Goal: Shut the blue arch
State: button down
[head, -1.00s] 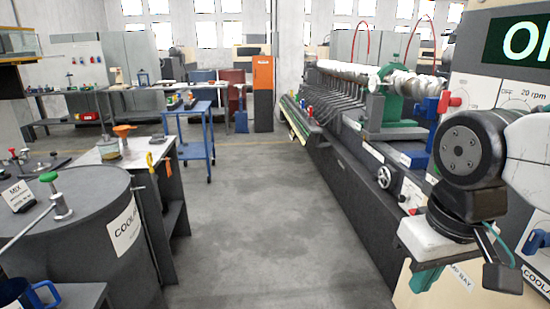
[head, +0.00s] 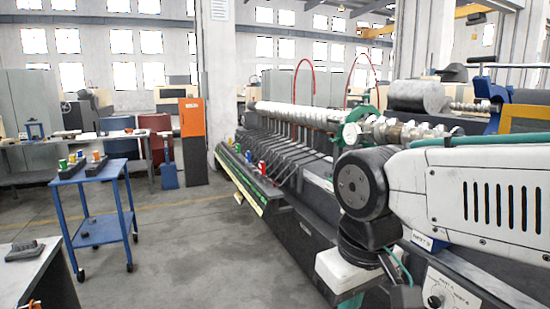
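A blue upright part (head: 496,98) stands at the right on the long machine, beside the metal shaft. My arm hides much of the area below. A green arch-like holder (head: 372,114) stands farther along the same machine, around or beside the shaft. My gripper (head: 375,300) hangs at the bottom edge, in front of the machine and well apart from the blue part. Its fingertips are cut off, so its opening is unclear.
The long dark machine (head: 290,222) runs along the right side. A blue wheeled cart (head: 95,211) stands on the left with small coloured items on it. A bench corner (head: 25,275) is at the lower left. An orange-fronted cabinet (head: 191,117) stands behind. The floor between is clear.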

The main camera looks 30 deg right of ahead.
aim_at(493, 100)
jog(key=i, duration=1.45)
jog(key=z, duration=1.4)
